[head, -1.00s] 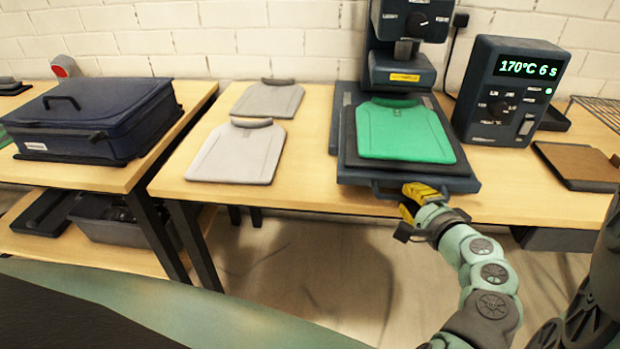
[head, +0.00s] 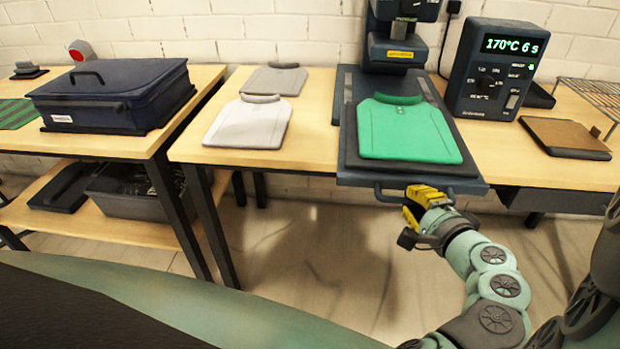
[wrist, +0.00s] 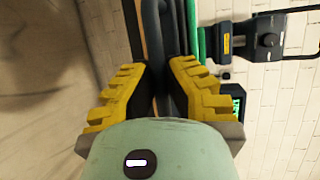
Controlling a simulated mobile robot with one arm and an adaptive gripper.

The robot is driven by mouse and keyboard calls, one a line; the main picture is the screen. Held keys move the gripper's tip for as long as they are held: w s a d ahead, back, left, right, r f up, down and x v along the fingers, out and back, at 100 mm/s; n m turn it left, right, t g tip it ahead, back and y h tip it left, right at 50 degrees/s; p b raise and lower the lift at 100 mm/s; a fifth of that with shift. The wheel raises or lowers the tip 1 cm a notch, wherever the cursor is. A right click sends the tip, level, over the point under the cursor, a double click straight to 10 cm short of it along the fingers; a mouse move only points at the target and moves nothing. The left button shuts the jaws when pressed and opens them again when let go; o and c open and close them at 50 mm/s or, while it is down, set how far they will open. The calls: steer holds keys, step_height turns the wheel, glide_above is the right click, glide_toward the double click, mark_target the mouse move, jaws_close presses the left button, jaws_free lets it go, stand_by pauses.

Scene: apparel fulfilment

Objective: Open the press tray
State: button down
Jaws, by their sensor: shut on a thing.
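The press tray (head: 352,166) is a dark flat tray with a green shirt-shaped piece (head: 405,131) lying on it. It is drawn out toward me from under the press head (head: 398,52), and its front overhangs the table edge. My gripper (head: 420,203) is at the tray's front handle (head: 385,193), its yellow fingers shut on the right part of that bar. In the wrist view the dark handle (wrist: 176,78) runs between the yellow fingers (wrist: 160,85). The exact contact is partly hidden by the fingers.
Two pale shirt-shaped pieces (head: 248,124) lie left of the tray. A control box (head: 494,72) reading 170°C 6 s and a brown-topped board (head: 565,135) are at the right. A dark blue case (head: 110,98) sits on the left table. Floor before the tray is clear.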

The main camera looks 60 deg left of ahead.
steer(key=shift+f, duration=0.1)
steer(key=c, duration=1)
jaws_free()
steer(key=v, duration=1.2)
